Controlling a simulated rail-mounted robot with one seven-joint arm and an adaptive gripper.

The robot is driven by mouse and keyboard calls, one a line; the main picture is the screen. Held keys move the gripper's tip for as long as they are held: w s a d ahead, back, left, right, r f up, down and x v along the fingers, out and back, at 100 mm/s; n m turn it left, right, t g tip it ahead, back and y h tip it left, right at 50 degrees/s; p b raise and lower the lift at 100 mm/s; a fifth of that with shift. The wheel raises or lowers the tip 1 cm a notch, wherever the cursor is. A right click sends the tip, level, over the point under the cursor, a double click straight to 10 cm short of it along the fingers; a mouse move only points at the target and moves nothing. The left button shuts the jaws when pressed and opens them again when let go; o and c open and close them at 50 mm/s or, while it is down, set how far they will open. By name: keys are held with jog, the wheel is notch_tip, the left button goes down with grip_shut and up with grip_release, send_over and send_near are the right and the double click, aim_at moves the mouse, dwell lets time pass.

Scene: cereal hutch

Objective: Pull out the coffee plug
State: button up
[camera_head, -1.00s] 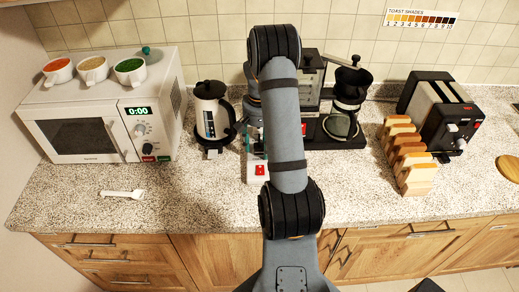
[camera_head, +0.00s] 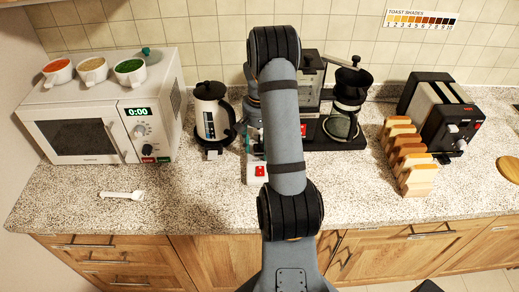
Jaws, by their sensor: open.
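A white power strip (camera_head: 257,175) with a red switch (camera_head: 260,171) lies on the counter, partly behind my arm. The coffee machine (camera_head: 312,85) stands at the back, its left part hidden by my arm. I cannot make out the coffee plug; the area around the strip's far end is covered. My gripper (camera_head: 254,127) points down over the far part of the strip. Only a sliver of it shows left of my arm; it is open. Its fingertips are hidden, and I cannot tell whether they touch anything.
A microwave (camera_head: 100,110) with several small bowls on top is at the left. The front counter (camera_head: 190,195) is mostly free.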

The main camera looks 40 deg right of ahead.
jog(key=shift+c, duration=1.2)
grip_shut()
jog(key=o, duration=0.5)
grip_release()
jog(key=shift+o, duration=0.2)
notch_tip(320, 180, up, 12)
notch_tip(320, 180, down, 12)
jog(key=shift+f, duration=0.1)
dwell(0.6)
